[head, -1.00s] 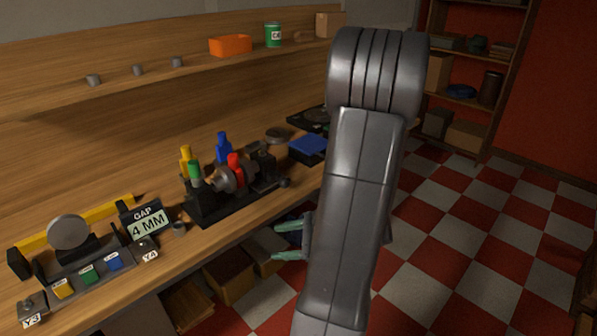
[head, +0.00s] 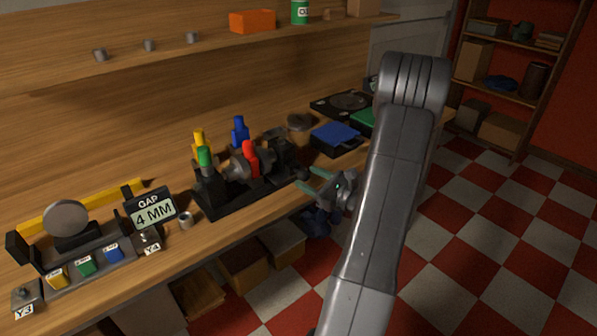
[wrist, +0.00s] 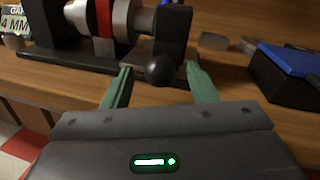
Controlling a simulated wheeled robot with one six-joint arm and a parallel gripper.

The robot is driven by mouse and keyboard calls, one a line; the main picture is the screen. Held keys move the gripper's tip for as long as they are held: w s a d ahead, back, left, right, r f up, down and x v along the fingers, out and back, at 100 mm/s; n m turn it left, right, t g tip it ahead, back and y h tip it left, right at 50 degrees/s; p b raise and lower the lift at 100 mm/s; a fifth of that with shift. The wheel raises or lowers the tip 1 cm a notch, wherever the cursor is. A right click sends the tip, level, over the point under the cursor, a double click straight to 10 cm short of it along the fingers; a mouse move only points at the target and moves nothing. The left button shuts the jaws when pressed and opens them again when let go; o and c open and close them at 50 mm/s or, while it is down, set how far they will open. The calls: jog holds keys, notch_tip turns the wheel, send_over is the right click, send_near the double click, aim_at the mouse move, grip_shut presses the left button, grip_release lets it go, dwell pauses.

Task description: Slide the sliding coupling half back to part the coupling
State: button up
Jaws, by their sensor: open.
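The coupling rig stands on a black base (head: 232,206) on the bench, with yellow, green, blue and red-topped parts. The coupling (head: 238,167) is a grey metal disc pair beside a red part; in the wrist view it shows as a silver cylinder with a red band (wrist: 103,20). A black ball knob (wrist: 160,70) sticks out at the rig's right end; it also shows in the head view (head: 303,174). My gripper (head: 318,182) is open, its green fingers on either side of the knob in the wrist view (wrist: 158,85). I cannot tell whether they touch it.
A sign reading "GAP 4 MM" (head: 150,208) stands left of the rig. A blue box (head: 336,136) lies to the right, close to my gripper's side. A grey stand with yellow, green and blue buttons (head: 86,266) is at the left end of the bench.

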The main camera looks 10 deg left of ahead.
aim_at(298, 171)
jog(key=x, duration=0.5)
grip_shut()
jog(key=shift+w+d, duration=1.2)
jog(key=shift+w, duration=0.3)
grip_release()
jog(key=shift+d, duration=0.1)
jog(key=shift+d, duration=0.1)
